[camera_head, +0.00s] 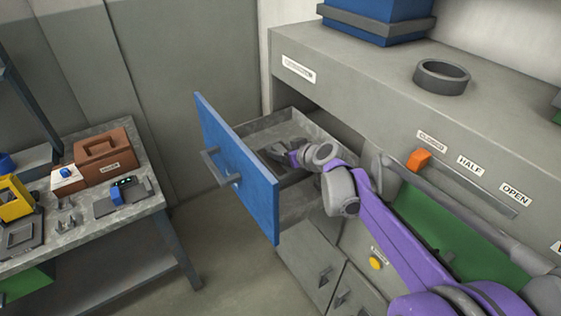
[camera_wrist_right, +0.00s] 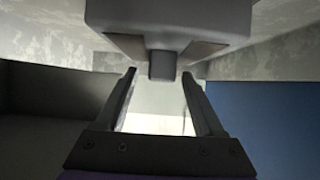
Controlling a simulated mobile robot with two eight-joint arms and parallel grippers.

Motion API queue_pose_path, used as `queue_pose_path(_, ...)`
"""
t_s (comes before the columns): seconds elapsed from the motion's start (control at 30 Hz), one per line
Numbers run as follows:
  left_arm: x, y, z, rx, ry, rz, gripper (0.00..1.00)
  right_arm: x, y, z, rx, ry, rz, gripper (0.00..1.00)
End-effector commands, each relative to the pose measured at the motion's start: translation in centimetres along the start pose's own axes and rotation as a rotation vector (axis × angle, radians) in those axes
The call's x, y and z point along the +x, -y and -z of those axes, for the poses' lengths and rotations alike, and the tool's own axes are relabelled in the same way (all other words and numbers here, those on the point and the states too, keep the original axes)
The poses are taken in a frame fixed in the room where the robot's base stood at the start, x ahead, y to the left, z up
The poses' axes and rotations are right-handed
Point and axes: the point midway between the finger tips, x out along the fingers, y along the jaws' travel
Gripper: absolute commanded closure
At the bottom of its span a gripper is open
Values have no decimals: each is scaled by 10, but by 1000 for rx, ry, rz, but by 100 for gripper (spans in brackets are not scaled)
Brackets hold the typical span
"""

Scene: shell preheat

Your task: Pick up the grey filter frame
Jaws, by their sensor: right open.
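My right gripper (camera_head: 279,152) reaches down into the open drawer (camera_head: 322,135). In the right wrist view its two fingers (camera_wrist_right: 159,75) are apart, with nothing held between them. Just ahead of the fingertips is a grey boxy part (camera_wrist_right: 168,18) with a small block-like tab and brownish sides. It looks like the grey filter frame, but I see only part of it. The tab lies in line with the gap between the fingertips; I cannot tell whether they touch it. In the head view the gripper and drawer shadow hide most of it. My left gripper is out of view.
The drawer's blue front (camera_head: 237,166) stands pulled out at left. A grey ring (camera_head: 442,76) lies on the cabinet top, near a blue box (camera_head: 375,20). An orange lever (camera_head: 418,159) sits by the labels. A side table holds a brown case (camera_head: 104,158) and small parts.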

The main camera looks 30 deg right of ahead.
Motion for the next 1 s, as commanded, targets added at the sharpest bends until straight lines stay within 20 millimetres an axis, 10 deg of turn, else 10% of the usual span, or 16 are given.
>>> queue_pose_path(0.37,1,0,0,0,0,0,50,13,1,0,0,0,1,30)
queue_pose_path(0.73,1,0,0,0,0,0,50,13,0,0,0,0,1,97)
queue_pose_path(1.0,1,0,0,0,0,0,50,13,0,0,1,0,0,100)
